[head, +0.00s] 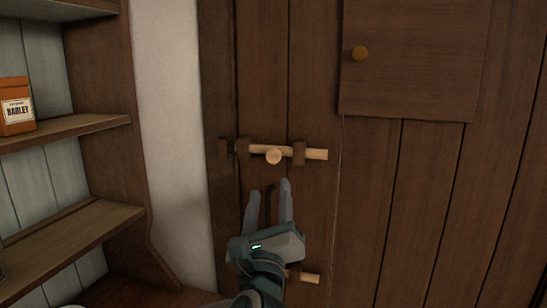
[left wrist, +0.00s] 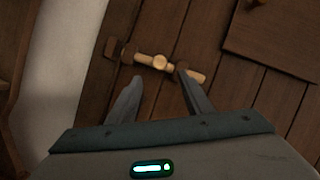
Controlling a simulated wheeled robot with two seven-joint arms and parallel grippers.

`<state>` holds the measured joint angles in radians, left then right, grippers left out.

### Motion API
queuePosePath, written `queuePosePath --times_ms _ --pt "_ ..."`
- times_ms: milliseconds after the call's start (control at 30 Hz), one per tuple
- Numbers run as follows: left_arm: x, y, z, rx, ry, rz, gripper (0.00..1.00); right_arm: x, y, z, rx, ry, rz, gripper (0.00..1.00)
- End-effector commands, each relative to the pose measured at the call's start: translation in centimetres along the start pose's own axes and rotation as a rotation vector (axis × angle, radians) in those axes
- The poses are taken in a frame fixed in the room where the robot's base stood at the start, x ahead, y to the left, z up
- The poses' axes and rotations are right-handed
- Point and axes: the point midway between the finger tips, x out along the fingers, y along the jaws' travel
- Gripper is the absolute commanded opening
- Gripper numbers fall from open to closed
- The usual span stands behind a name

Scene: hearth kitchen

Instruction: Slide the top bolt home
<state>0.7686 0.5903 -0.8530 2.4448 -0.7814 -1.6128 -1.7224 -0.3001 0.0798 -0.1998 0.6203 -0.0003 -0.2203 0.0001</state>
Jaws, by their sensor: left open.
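The top bolt (head: 318,154) is a pale wooden rod lying level across the dark plank door, with a round knob (head: 273,156) on its front. It runs through dark brackets (head: 299,153), and its right end sticks out past the right one. A dark keeper (head: 224,148) sits at the left; no pale rod shows between it and the left bracket. My left gripper (head: 269,189) is open and empty just below the knob, fingers pointing up. In the left wrist view the knob (left wrist: 160,62) shows beyond and between the fingertips (left wrist: 160,75). My right gripper is out of view.
A lower pale bolt (head: 309,278) is partly hidden behind my left arm. Wooden shelves (head: 75,127) with an orange barley box (head: 15,106) stand at the left, beside a white wall strip (head: 172,120).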

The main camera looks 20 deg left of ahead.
Motion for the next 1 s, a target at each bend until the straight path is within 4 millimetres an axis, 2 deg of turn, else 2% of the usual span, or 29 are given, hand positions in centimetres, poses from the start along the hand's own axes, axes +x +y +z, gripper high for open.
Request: queuePosePath --times_ms 33,600,800,1000 --pt "1.0 -0.1 0.3 0.005 -0.001 0.003 0.46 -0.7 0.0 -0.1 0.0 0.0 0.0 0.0" --pt "11.1 -0.1 0.2 0.004 0.001 0.002 0.46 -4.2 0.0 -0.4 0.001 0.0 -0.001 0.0" --pt "13.3 0.0 0.1 0.002 0.001 0.003 0.46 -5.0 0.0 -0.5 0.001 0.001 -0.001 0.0" --pt "14.1 0.1 0.0 0.002 0.002 0.001 0.46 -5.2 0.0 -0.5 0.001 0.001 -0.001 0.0"
